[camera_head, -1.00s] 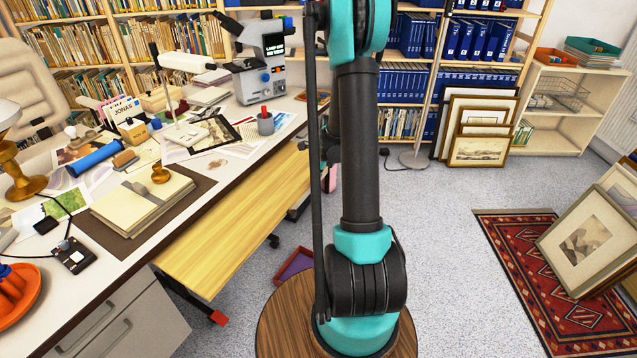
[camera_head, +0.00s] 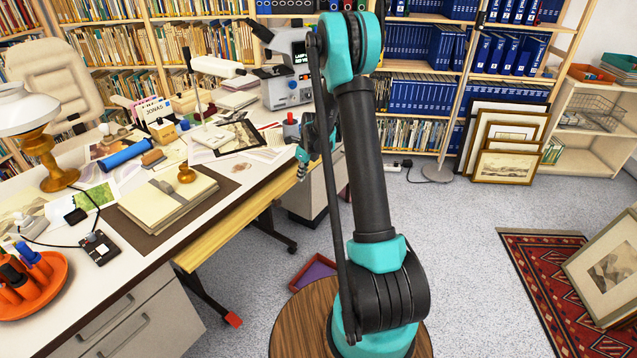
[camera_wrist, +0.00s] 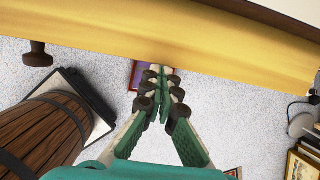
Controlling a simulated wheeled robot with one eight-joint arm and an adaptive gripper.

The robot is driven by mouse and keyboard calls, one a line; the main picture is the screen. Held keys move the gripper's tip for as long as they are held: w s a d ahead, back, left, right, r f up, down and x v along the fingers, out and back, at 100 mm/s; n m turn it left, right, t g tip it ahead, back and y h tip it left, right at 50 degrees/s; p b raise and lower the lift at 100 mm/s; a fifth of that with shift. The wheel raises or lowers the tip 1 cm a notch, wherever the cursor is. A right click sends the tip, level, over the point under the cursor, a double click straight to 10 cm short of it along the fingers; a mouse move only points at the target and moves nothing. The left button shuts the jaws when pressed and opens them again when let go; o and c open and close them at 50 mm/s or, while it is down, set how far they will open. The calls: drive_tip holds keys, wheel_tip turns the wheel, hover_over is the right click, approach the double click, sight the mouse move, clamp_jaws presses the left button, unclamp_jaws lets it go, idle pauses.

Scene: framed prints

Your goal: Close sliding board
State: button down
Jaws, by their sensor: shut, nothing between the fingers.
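The sliding board (camera_head: 222,235) is a yellow wooden panel under the desk top. In the head view a narrow strip of it shows along the desk's front edge. In the wrist view its yellow face (camera_wrist: 170,38) spans the top of the picture. My gripper (camera_wrist: 162,78) is shut and empty, its fingertips close to the board's lower edge; I cannot tell whether they touch. In the head view my gripper is partly hidden beside the arm, near the board's far end.
The desk (camera_head: 160,255) holds a folder, a lamp and papers. A purple-lined tray (camera_head: 312,272) lies on the floor below. A microscope (camera_head: 290,75) stands at the back of the desk. Framed prints (camera_head: 503,150) lean at the back right.

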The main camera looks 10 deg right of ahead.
sight(289, 174)
drive_tip(key=w+a, duration=0.4)
drive_tip(key=shift+w+a, duration=0.1)
drive_tip(key=shift+w, duration=0.15)
